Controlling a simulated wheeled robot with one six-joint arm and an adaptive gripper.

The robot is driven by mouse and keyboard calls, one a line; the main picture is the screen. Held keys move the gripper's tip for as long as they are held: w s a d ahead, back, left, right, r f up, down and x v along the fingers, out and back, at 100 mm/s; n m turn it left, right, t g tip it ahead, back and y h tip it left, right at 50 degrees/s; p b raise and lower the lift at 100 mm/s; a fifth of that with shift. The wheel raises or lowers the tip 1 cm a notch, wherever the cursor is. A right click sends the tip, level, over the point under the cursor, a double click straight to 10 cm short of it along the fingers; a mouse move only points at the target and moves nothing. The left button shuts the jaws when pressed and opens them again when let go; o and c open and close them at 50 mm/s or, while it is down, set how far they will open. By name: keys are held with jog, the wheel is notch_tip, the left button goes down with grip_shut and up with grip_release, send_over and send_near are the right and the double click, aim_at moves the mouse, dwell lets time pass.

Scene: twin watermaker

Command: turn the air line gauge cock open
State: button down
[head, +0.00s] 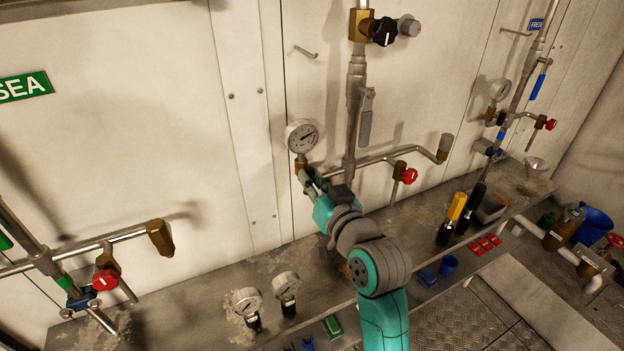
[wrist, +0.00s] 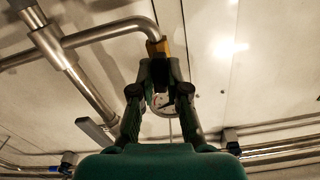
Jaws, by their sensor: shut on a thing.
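The round white gauge (head: 302,137) stands on the middle pipe run, on a small brass cock body (head: 300,163). My gripper (head: 309,184) is just below the gauge, with its fingers up against the fitting there. In the wrist view my gripper (wrist: 159,66) has its two fingers closed in under a brass fitting (wrist: 157,47) at a pipe bend. Part of a gauge face (wrist: 160,101) shows between the fingers. The fingers are shut on a small part, apparently the cock's handle. The handle itself is hidden by the fingers, so its angle cannot be told.
A vertical pipe with a grey lever (head: 366,118) stands just right of my gripper. A red-handled valve (head: 409,174) is further right. Two loose gauges (head: 246,302) (head: 286,286) and several tools rest on the bench (head: 190,301) below. The wall panel left of the gauge is clear.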

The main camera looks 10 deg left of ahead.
jog(key=shift+n, duration=1.1)
jog(key=c, duration=1.2)
grip_release()
jog(key=shift+o, duration=0.2)
jog(key=v, duration=1.2)
